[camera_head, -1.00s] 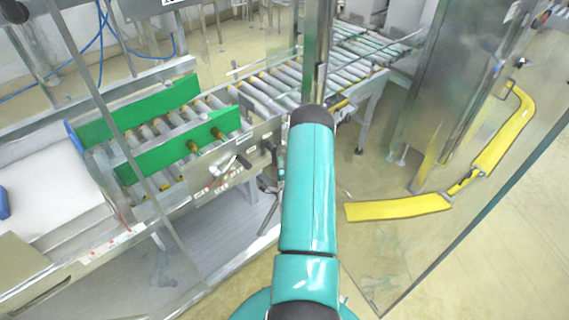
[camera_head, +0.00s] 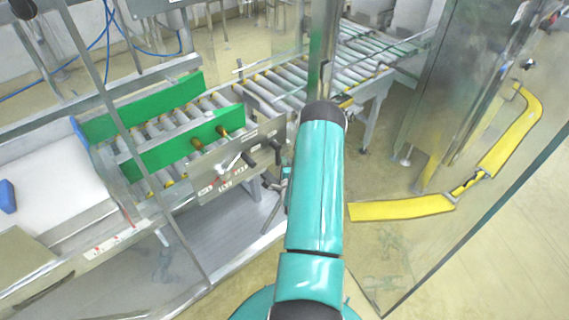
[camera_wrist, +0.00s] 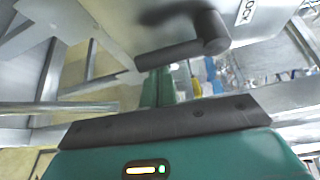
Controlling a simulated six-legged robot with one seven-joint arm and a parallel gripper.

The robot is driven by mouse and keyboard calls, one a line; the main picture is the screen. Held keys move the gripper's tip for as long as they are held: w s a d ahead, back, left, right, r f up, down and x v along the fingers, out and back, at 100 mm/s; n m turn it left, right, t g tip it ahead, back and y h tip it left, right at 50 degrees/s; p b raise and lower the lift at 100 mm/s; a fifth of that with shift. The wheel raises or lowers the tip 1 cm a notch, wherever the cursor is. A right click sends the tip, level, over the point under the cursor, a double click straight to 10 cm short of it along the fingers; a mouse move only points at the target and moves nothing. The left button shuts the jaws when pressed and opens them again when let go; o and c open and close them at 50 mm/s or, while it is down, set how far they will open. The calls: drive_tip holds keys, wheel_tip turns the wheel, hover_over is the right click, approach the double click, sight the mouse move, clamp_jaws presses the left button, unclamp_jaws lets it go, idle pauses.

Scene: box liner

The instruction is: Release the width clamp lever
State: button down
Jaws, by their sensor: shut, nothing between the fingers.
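The black clamp lever (camera_wrist: 180,54) fills the top middle of the wrist view. Its round hub is at the right and its arm points left. The grey plate beside it carries a LOCK label (camera_wrist: 245,12). My gripper (camera_wrist: 157,86) is shut and empty, its narrow green fingers just below the lever's arm in the picture. I cannot tell whether they touch it. In the head view, dark handles (camera_head: 248,158) stand on the conveyor's side plate (camera_head: 222,180), left of my teal arm. My arm hides part of that area, and the gripper is hard to make out there.
Green guide boards (camera_head: 185,143) stand along the roller conveyor (camera_head: 275,92). A glass panel (camera_head: 110,85) and metal posts stand at the left. A steel cabinet (camera_head: 455,75) and a yellow-handled glass door (camera_head: 405,208) are at the right. Open floor shows beneath the conveyor's right side.

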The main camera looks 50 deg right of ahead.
drive_tip(key=shift+a, duration=0.1)
drive_tip(key=a+m, duration=0.1)
drive_tip(key=m+g+y, duration=0.1)
drive_tip(key=shift+w+a+r+m+y, duration=0.15)
drive_tip(key=shift+w+a+m+y, duration=0.15)
drive_tip(key=shift+a+m, duration=0.1)
drive_tip(key=a+r+m+y, duration=0.4)
drive_tip(key=m+y, duration=0.1)
drive_tip(key=m, duration=0.1)
drive_tip(key=shift+w+a+y, duration=0.2)
drive_tip(key=shift+w+y, duration=0.2)
drive_tip(key=shift+w, duration=0.05)
drive_tip(key=shift+r, duration=0.1)
idle(0.6)
drive_tip(key=v, duration=1.3)
drive_tip(key=shift+s+a+r, duration=0.15)
drive_tip(key=shift+a+r, duration=0.1)
drive_tip(key=shift+r, duration=0.2)
drive_tip(key=shift+g, duration=0.3)
